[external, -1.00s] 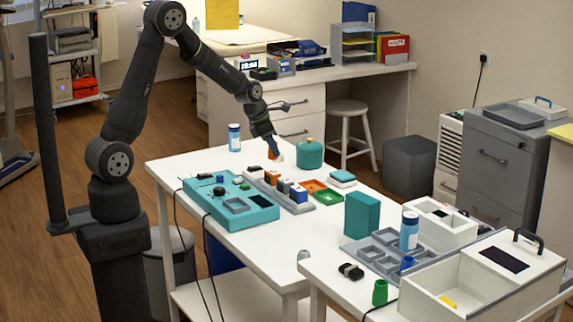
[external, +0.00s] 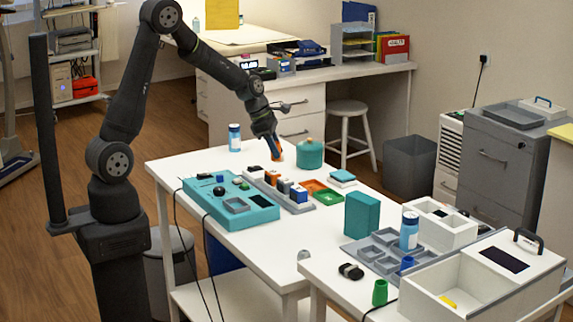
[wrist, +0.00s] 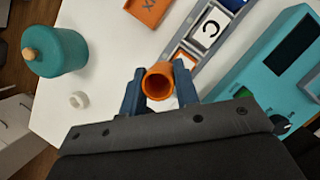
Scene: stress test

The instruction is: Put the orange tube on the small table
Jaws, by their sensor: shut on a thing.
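My gripper (wrist: 158,88) is shut on the orange tube (wrist: 158,78), which stands between the two dark blue fingers with its open round end facing the wrist camera. In the external view my gripper (external: 276,150) is at the far part of the white worktable (external: 190,163), left of the teal jar, with a bit of orange between its fingers. I cannot tell whether the tube's lower end touches the table. A smaller white table (external: 330,285) stands at the front right, bearing a grey compartment tray and a white box; it may be the small table.
The teal jar (external: 310,154) is close to my gripper. A grey rack with cubes (external: 270,185), a teal device (external: 230,203), an upright teal box (external: 362,214) and a blue-white bottle (external: 409,230) stand around.

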